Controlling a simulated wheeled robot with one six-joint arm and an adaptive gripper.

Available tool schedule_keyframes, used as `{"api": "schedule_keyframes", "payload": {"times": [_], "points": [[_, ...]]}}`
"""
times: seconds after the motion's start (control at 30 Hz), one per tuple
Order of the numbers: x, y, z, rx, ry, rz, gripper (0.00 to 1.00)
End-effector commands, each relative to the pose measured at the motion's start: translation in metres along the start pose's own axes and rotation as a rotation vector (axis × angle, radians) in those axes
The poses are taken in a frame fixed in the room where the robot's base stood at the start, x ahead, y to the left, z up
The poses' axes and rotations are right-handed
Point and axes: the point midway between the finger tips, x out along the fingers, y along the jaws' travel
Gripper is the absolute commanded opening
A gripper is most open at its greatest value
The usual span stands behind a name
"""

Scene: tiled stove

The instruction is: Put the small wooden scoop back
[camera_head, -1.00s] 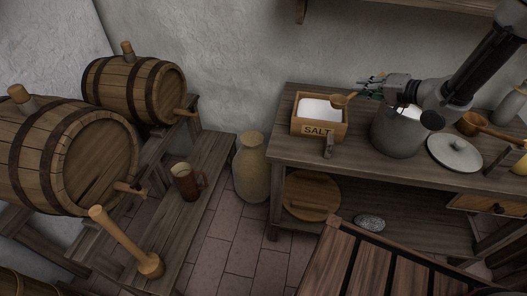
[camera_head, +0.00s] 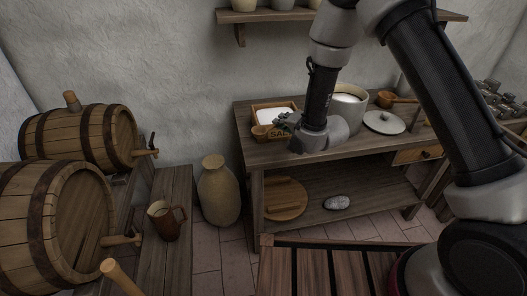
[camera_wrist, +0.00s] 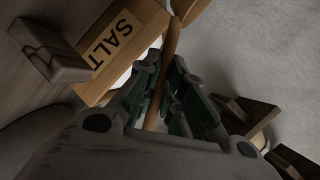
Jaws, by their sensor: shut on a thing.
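My gripper (camera_head: 283,124) is shut on the handle of the small wooden scoop (camera_head: 261,132). In the wrist view the scoop's handle (camera_wrist: 168,50) runs up between the two green-padded fingers (camera_wrist: 162,98), with its bowl at the top edge. The wooden salt box (camera_head: 257,109), filled with white salt, stands on the worktable. Its SALT label shows in the wrist view (camera_wrist: 112,38). The scoop's bowl appears in front of the box's left side in the head view. I cannot tell whether they touch.
A dark wooden block (camera_wrist: 48,52) lies near the box front. A large pot (camera_head: 347,111) of white contents, a lid (camera_head: 384,123) and a copper-coloured ladle (camera_head: 386,99) stand farther right on the worktable (camera_head: 246,143). A tall jar (camera_head: 219,192) stands on the floor at left.

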Motion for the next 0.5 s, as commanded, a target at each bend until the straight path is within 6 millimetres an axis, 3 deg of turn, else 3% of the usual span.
{"api": "schedule_keyframes", "payload": {"times": [0.1,0.5], "points": [[0.009,0.022,0.011,-0.001,-0.005,0.004,0.00],[0.030,0.066,0.030,-0.001,-0.005,0.001,0.00]]}}
